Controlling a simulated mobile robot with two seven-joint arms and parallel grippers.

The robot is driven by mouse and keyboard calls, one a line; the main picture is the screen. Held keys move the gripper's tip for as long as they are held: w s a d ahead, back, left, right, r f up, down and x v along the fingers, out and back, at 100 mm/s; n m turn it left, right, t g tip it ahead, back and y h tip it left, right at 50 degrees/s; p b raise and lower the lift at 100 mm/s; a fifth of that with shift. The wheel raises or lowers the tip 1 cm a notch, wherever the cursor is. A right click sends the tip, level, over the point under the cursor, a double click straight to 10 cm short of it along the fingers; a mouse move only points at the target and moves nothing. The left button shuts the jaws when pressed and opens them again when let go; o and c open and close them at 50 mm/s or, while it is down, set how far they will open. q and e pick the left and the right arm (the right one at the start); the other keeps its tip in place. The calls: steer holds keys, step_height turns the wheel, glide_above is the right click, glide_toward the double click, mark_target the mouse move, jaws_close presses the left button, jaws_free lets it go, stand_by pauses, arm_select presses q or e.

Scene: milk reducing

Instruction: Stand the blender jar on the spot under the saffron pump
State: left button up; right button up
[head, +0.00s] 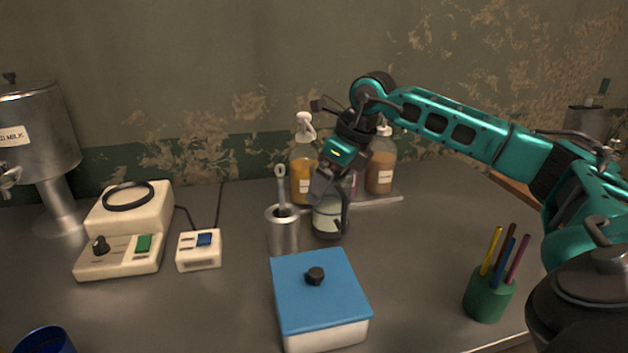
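The blender jar (328,221), pale inside with a dark base and dark handle, stands upright on the counter in front of the pump bottles. The saffron pump (303,168) is the yellow-orange bottle with a white pump head, behind the jar and slightly left. My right gripper (324,187) points down at the jar's upper part and overlaps it. Its fingers are partly hidden, so I cannot tell whether they grip the jar. The spot under the pump is hidden or cannot be made out. My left gripper is not in view.
A steel cup with a brush (283,231) stands close left of the jar. A blue-lidded box (318,290) is in front. A brown pump bottle (381,168) is behind right. The blender base (127,228) and a small switch box (199,250) are left. A pen cup (489,296) is right.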

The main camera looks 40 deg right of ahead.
steer(key=w, duration=0.1)
steer(key=w+a, duration=0.1)
steer(key=w, duration=0.1)
steer(key=shift+w+a+r+p, duration=0.1)
steer(key=shift+w+p, duration=0.15)
steer(key=shift+p, duration=0.05)
steer(key=shift+f, duration=0.8)
steer(key=shift+f, duration=0.15)
steer(key=o, duration=1.3)
steer(key=shift+o, duration=0.2)
steer(key=shift+r, duration=0.2)
steer(key=p+v, duration=0.1)
steer(key=v, duration=1.1)
steer(key=shift+s, duration=0.15)
